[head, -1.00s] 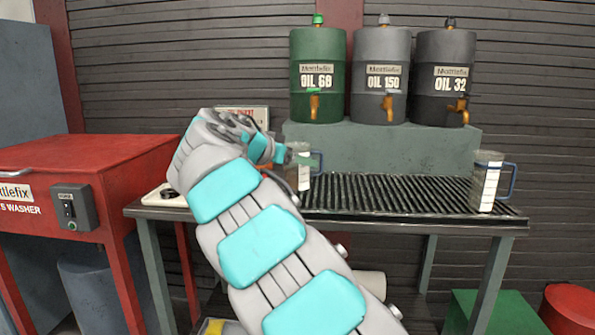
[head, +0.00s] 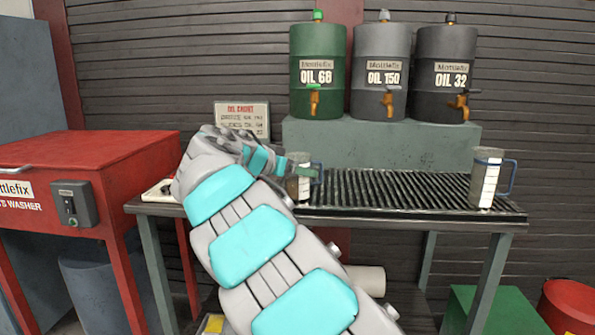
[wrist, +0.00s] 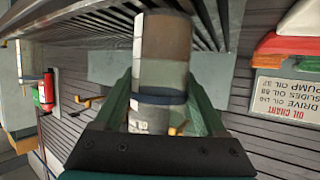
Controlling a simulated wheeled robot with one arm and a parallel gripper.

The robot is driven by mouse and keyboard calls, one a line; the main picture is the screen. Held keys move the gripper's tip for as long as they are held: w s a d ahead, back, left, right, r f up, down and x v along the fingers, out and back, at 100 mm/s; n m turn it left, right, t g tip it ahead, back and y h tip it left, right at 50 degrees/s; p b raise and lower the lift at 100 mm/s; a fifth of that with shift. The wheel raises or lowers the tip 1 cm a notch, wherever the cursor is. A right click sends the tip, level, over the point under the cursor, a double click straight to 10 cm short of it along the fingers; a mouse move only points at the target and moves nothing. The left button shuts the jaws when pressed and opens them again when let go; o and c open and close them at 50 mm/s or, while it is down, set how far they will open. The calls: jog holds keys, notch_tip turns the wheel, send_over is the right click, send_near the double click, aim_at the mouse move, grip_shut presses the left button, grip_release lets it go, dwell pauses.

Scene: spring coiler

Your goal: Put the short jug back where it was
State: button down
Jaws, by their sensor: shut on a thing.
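The short jug (head: 299,185), grey with a pale scale strip and a blue handle, is upright at the left end of the slatted drain rack. My gripper (head: 305,170) reaches it from the left and is shut on it. In the wrist view, the jug (wrist: 163,65) sits between the two green fingers (wrist: 160,105), with the blue handle across it. I cannot tell whether its base touches the slats. A taller, similar jug (head: 484,180) stands at the right end of the rack.
The slatted rack (head: 400,190) is clear between the jugs. Behind it, green (head: 318,95), grey (head: 381,100) and dark (head: 440,100) oil drums stand on a grey-green block (head: 380,140). An oil chart (head: 242,116) stands behind my wrist. A red washer (head: 80,165) is at left.

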grip_release()
jog(key=v, duration=1.2)
jog(key=shift+b, duration=0.45)
